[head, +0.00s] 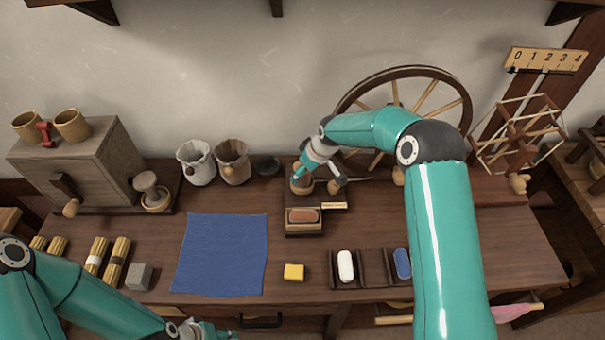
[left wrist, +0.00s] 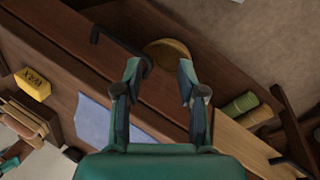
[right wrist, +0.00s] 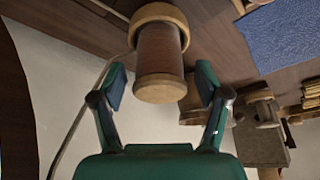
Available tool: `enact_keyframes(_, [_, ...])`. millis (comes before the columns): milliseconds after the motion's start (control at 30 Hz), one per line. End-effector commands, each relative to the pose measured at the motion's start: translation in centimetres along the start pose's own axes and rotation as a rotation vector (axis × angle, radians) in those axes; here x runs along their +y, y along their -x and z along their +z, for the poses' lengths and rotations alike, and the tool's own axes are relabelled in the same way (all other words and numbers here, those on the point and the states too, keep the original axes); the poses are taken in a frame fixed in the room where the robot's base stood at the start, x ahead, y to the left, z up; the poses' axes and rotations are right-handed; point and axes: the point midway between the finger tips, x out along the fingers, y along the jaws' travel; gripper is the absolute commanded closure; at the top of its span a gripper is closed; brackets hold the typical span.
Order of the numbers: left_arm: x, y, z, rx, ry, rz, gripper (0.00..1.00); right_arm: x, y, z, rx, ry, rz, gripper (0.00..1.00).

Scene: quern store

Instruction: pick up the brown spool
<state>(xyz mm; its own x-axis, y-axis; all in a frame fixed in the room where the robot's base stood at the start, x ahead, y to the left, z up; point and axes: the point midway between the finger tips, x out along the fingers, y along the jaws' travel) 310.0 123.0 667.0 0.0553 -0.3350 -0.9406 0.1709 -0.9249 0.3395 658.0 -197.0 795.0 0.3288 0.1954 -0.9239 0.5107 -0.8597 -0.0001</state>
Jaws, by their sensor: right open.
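The brown spool (right wrist: 158,50), a brown cylinder with pale wooden ends, shows between the fingers of my right gripper (right wrist: 162,75) in the right wrist view. The fingers are open, with a gap on each side of it. In the head view the spool (head: 301,186) stands at the back of the bench, partly hidden by my right gripper (head: 316,178). I cannot tell how deep it sits between the fingers. My left gripper (left wrist: 158,68) is open and empty over the bench's front; in the head view it is at the bottom edge.
A wooden holder (head: 304,229) with an orange-brown piece lies in front of the spool. A large wheel (head: 400,80) stands behind my right arm. Jugs (head: 196,165) stand to the left. A blue cloth (head: 222,255) and yellow wax block (head: 293,272) lie in front.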

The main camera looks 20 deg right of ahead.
Motion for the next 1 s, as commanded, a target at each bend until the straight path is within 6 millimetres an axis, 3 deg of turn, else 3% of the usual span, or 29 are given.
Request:
enact_keyframes(200, [0.3, 0.8, 0.0, 0.000, 0.000, 0.000, 0.60, 0.1, -2.6, 0.0, -0.001, 0.001, -0.001, 0.26])
enact_keyframes(467, [0.3, 0.8, 0.0, 0.000, 0.000, 0.000, 0.60, 0.1, -2.9, 0.0, 0.000, 0.001, 0.000, 0.26])
enact_keyframes(867, [0.3, 0.8, 0.0, 0.000, 0.000, 0.000, 0.60, 0.1, -2.9, 0.0, 0.000, 0.000, 0.000, 0.90])
enact_keyframes(1000, [0.3, 0.8, 0.0, 0.000, 0.000, 0.000, 0.60, 0.1, -2.9, 0.0, 0.000, 0.000, 0.000, 0.90])
